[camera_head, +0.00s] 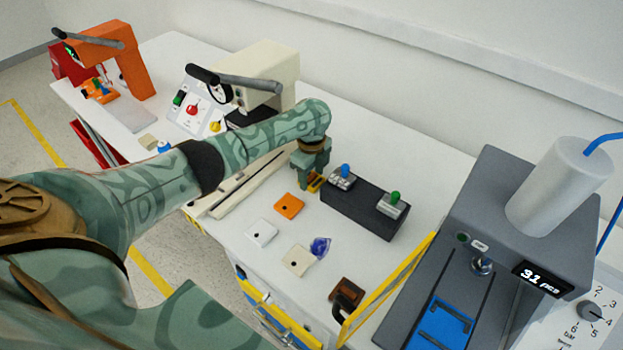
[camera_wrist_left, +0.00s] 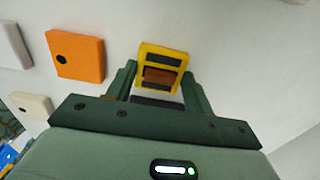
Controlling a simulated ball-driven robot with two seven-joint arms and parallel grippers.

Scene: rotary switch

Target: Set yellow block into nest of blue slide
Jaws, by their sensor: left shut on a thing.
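The yellow block (camera_wrist_left: 165,50), with dark stripes and a brownish face, is between the fingers of my left gripper (camera_wrist_left: 157,86), which is shut on it. In the head view a small part of the yellow block (camera_head: 316,183) shows beside my left gripper (camera_head: 312,185), over the white table; I cannot tell whether it touches the table. The blue slide (camera_head: 440,322) lies in the bed of the grey press at the lower right, apart from the gripper. Its nest shows as a framed area on top. My right gripper is not in view.
A dark box with blue and green levers (camera_head: 362,208) stands right of the gripper. Orange (camera_head: 289,206) and white (camera_head: 261,231) plates lie nearby. A yellow bar (camera_head: 388,288) borders the grey press (camera_head: 500,210). A brown handled piece (camera_head: 346,294) stands near the front edge.

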